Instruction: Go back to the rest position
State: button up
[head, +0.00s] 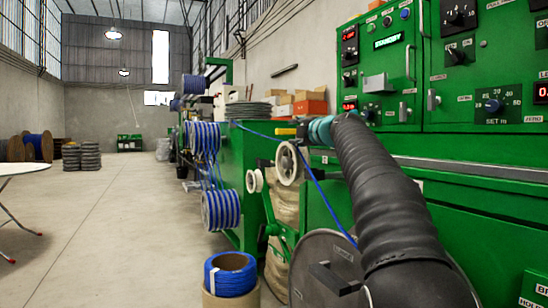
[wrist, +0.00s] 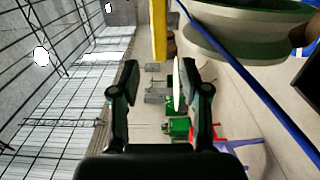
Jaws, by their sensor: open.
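My gripper (wrist: 160,76) is open in the wrist view, with its two dark fingers apart and nothing between them. In the head view my black arm reaches up from the lower right. Its far end is beside the white pulley (head: 289,163), and the fingers are not clear there. The blue cable (head: 322,192) runs past the pulley and slants down behind my arm. In the wrist view the blue cable (wrist: 250,76) passes to the right of the fingers, apart from them, in front of a large pale wheel (wrist: 235,52).
A green machine cabinet (head: 469,90) with knobs and displays stands close on the right. A blue cable coil (head: 230,274) sits on a round container at the front. Blue-wound reels (head: 220,209) hang at centre. A white table (head: 22,170) is at left; the floor between is clear.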

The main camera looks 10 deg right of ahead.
jog(key=shift+a, duration=0.1)
jog(key=s+a+f+m+g+p, duration=0.3)
jog(key=s+a+f+m, duration=0.25)
jog(key=s, duration=0.35)
jog(key=s+a+f+m+g+p, duration=0.25)
jog(key=s+a+f+m, duration=0.2)
jog(key=s+f, duration=0.4)
jog(key=s+f+m+g+h+p, duration=0.1)
jog(key=s+f+m, duration=0.4)
jog(key=s+f, duration=0.6)
jog(key=s+a+f+m+g+h+p, duration=0.1)
jog(key=s+f+m+g, duration=0.4)
jog(key=s+f, duration=0.5)
jog(key=s+h+p, duration=0.1)
jog(key=s+p, duration=0.1)
jog(key=s, duration=0.6)
jog(key=shift+a+f, duration=0.3)
jog(key=shift+f, duration=0.05)
